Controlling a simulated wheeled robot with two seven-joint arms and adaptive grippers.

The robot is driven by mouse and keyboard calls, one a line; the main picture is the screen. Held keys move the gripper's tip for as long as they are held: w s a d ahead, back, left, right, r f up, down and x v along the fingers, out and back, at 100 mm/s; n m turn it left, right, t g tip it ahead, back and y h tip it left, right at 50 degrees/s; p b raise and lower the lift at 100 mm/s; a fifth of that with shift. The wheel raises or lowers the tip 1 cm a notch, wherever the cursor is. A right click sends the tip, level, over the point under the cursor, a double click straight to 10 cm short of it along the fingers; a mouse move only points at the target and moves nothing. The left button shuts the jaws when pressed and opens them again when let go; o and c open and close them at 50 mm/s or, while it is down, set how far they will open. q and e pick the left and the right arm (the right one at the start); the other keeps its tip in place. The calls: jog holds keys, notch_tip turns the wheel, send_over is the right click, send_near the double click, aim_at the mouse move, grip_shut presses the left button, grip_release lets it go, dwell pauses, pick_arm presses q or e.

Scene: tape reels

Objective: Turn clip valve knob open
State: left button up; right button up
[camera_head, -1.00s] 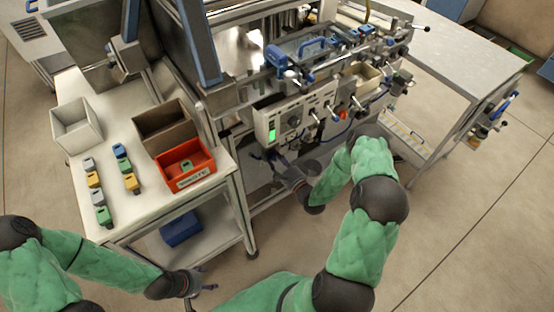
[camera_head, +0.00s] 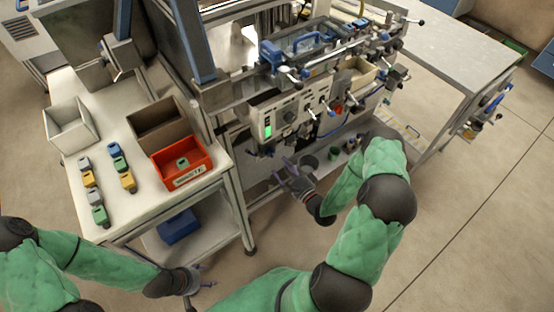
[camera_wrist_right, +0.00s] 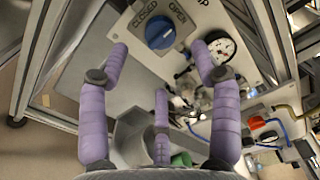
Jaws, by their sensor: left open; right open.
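A round blue knob (camera_wrist_right: 160,32) with a white mark sits on a pale panel (camera_wrist_right: 133,60) at the top of the right wrist view. The words CLOSED and OPEN are printed around it. My right gripper (camera_wrist_right: 158,62) is open and empty, its purple fingers spread below the knob and to both sides of it in the picture. I see no contact with the knob. In the head view the right gripper (camera_head: 284,168) is below the control panel front (camera_head: 310,108). I cannot make out the blue knob there. My left gripper (camera_head: 203,282) is open and empty at the lower left.
A round gauge (camera_wrist_right: 222,47) is right of the knob. Metal frame posts (camera_wrist_right: 262,40) stand close on the right. The left table (camera_head: 110,222) holds a red bin (camera_head: 198,172), a brown bin (camera_head: 150,122), a white bin (camera_head: 70,142) and several small coloured blocks. Floor is free at right.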

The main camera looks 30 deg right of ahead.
jog(key=shift+s+d, duration=0.15)
jog(key=shift+s, duration=2.3)
